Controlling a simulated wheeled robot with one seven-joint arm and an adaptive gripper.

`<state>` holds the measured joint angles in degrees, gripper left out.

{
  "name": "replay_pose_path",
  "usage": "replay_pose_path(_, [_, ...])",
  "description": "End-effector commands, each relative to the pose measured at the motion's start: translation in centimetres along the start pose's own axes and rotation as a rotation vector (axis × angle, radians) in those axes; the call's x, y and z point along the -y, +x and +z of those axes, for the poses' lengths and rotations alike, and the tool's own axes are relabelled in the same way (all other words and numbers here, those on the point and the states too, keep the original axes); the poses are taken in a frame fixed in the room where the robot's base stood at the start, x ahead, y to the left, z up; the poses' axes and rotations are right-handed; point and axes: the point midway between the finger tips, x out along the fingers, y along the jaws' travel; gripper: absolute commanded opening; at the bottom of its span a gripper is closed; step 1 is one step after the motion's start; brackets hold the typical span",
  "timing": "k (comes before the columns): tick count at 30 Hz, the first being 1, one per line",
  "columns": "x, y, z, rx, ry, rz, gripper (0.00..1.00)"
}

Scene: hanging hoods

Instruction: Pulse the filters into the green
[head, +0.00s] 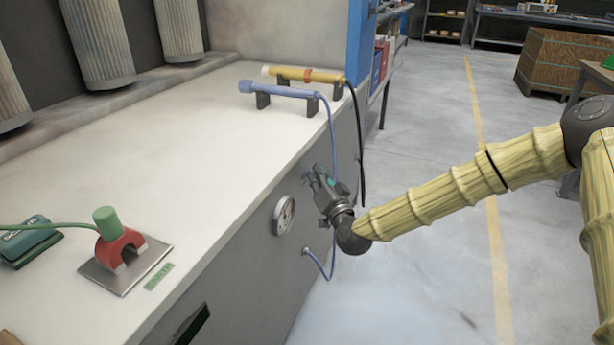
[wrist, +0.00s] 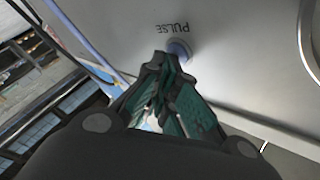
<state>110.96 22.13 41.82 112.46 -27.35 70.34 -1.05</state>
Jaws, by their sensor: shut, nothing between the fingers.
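My gripper (head: 318,180) is shut and empty, at the front face of the grey cabinet in the head view. In the wrist view its fingertips (wrist: 160,70) are close to a pale blue button (wrist: 179,50) under the upside-down word PULSE. I cannot tell whether they touch it. A round dial gauge (head: 285,215) sits on the same face, to the left of my gripper; its needle and colours are too small to read. The pleated filters (head: 100,45) hang in a row above the back of the bench; part of the row is cut off by the picture edge.
The white bench top (head: 190,150) holds a blue tool (head: 285,91) and a yellow tool (head: 300,75) on dark stands, a red magnet-shaped clamp (head: 119,247) and a teal device (head: 30,240). A blue hose (head: 333,135) and a black one hang down the face. Floor to the right is open.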

Motion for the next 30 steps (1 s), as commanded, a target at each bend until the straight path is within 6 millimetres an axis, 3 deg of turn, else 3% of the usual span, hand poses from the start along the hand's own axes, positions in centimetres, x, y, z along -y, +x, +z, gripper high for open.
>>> replay_pose_path(30, [-0.7, -1.0, -0.8, -0.001, 0.0, 0.0, 0.0])
